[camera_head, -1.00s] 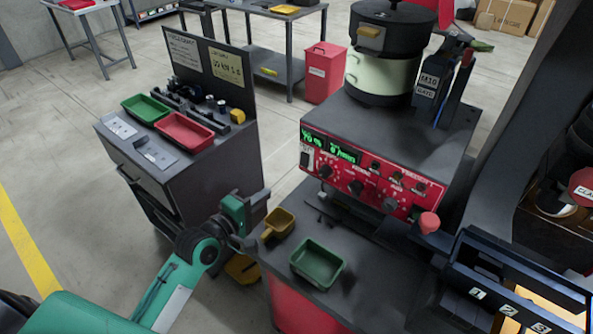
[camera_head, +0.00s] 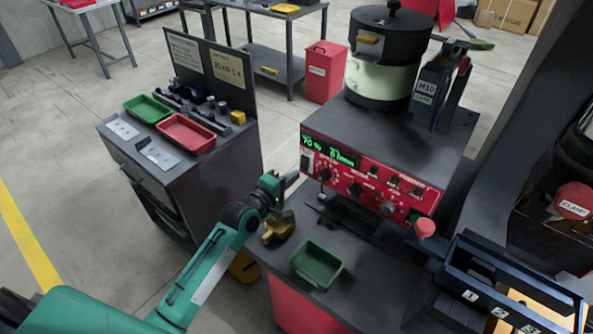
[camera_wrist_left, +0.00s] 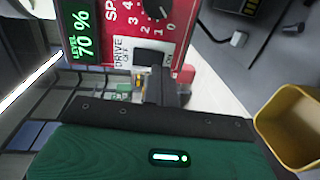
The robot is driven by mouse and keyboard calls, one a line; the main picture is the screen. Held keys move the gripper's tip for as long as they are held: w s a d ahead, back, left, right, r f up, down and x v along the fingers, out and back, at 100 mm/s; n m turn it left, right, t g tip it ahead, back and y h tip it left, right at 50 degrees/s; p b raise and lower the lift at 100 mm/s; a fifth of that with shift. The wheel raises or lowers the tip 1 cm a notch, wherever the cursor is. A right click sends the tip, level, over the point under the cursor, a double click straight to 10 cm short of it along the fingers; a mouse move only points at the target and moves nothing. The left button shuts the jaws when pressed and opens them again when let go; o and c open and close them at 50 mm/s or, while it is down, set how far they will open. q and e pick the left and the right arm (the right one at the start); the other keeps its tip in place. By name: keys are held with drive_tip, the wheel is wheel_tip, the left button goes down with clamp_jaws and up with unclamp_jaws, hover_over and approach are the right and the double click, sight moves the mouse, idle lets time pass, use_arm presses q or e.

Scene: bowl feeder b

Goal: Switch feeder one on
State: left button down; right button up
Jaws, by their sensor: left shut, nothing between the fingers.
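Feeder one's red control panel (camera_head: 375,185) stands on the bench, with lit green displays (camera_head: 330,150) and several knobs. In the left wrist view the display (camera_wrist_left: 83,32) reads "LEVEL 70 %". A black drive rocker switch (camera_wrist_left: 150,57) sits beside the "DRIVE" label, below the speed dial (camera_wrist_left: 155,8). It also shows at the panel's left end in the head view (camera_head: 306,163). My left gripper (camera_head: 290,180) is shut and empty, its tips close to this switch. In the left wrist view the fingers (camera_wrist_left: 160,85) overlap its lower edge; contact cannot be told. My right gripper is not in view.
A dark cabinet with green and red trays (camera_head: 187,133) stands left, across an open floor gap.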

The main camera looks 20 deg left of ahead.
sight(304, 163)
use_arm(q)
drive_tip(key=shift+x, duration=1.25)
drive_tip(key=shift+w+d+b, duration=0.1)
drive_tip(key=shift+w+b, duration=0.05)
drive_tip(key=shift+b, duration=0.3)
drive_tip(key=shift+f, duration=0.1)
